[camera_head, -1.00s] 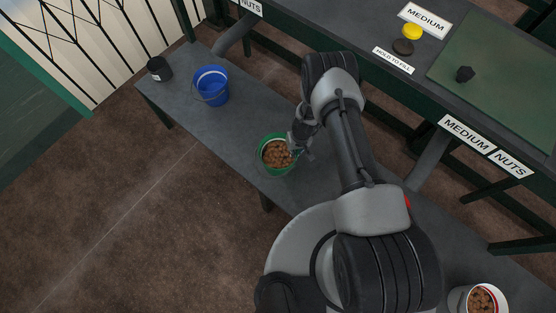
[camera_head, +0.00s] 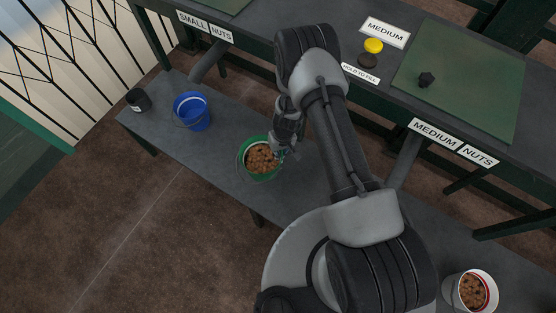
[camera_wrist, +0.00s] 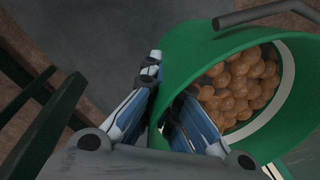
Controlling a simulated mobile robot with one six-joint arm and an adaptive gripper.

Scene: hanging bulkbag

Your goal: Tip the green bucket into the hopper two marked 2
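The green bucket (camera_head: 242,165), full of brown nuts, is at the middle of the low grey bench in the head view, mouth up. It also fills the right of the wrist view (camera_wrist: 190,48), with nuts inside and a grey handle bar near its rim. My gripper (camera_head: 279,151) is at the bucket's right rim. In the wrist view my gripper (camera_wrist: 155,88) has one finger outside the bucket wall and one inside, closed on the rim. I cannot tell whether the bucket is clear of the bench. No hopper marked 2 shows.
The low bench (camera_head: 215,160) also bears a blue bucket (camera_head: 191,112), a small black cup (camera_head: 138,100) and a white bucket of nuts (camera_head: 449,290). Behind it, a higher counter (camera_head: 262,35) carries a yellow button (camera_head: 373,46), signs and a green panel (camera_head: 475,95). Bench around the green bucket is clear.

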